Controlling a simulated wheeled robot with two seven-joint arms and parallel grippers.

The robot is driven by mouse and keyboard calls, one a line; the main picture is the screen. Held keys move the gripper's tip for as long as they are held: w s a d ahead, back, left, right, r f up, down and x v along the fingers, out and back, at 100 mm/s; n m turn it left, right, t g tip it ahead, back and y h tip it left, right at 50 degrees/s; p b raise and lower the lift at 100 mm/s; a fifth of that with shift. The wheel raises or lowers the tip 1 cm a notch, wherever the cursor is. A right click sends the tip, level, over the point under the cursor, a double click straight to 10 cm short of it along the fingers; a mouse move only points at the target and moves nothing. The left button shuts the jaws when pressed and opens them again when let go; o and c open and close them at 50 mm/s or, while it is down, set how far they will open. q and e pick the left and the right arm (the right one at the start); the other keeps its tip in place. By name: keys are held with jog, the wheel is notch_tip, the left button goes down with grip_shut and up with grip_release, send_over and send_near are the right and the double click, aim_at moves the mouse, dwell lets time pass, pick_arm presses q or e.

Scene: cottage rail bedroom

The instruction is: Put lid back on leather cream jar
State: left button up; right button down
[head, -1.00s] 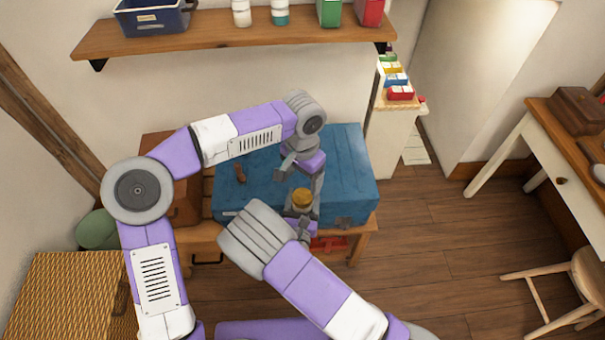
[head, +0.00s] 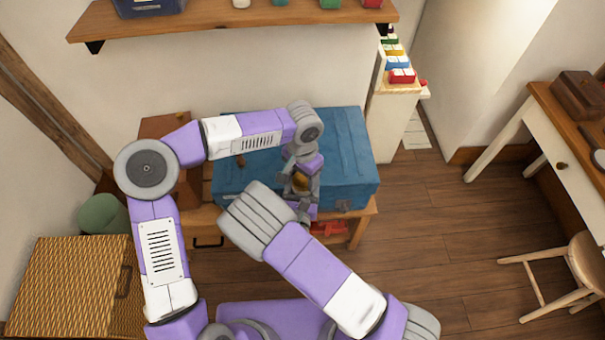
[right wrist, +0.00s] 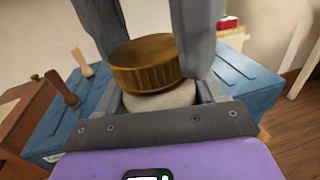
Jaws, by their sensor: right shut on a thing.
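The leather cream jar (right wrist: 165,98) is whitish and is held between the grey fingers of my right gripper (head: 303,203). The ribbed gold lid (right wrist: 146,64) is on top of the jar's mouth and looks slightly tilted; I cannot tell whether it is fully seated. The lid also shows in the head view (head: 300,182). My left gripper (head: 300,178) comes down from above, its fingers apart on either side of the lid.
A blue trunk (head: 345,150) on a wooden bench lies under and behind the grippers. A wooden-handled tool (right wrist: 62,90) stands out on its left side. A shelf (head: 225,28) runs above. A wicker chest (head: 65,290) is at lower left, and a desk and stool (head: 570,265) at right.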

pick_arm(q)
jog(key=c, duration=0.7)
jog(key=shift+m, duration=0.9)
jog(key=o, duration=1.1)
jog(key=shift+o, duration=0.2)
jog(key=shift+r, duration=2.3)
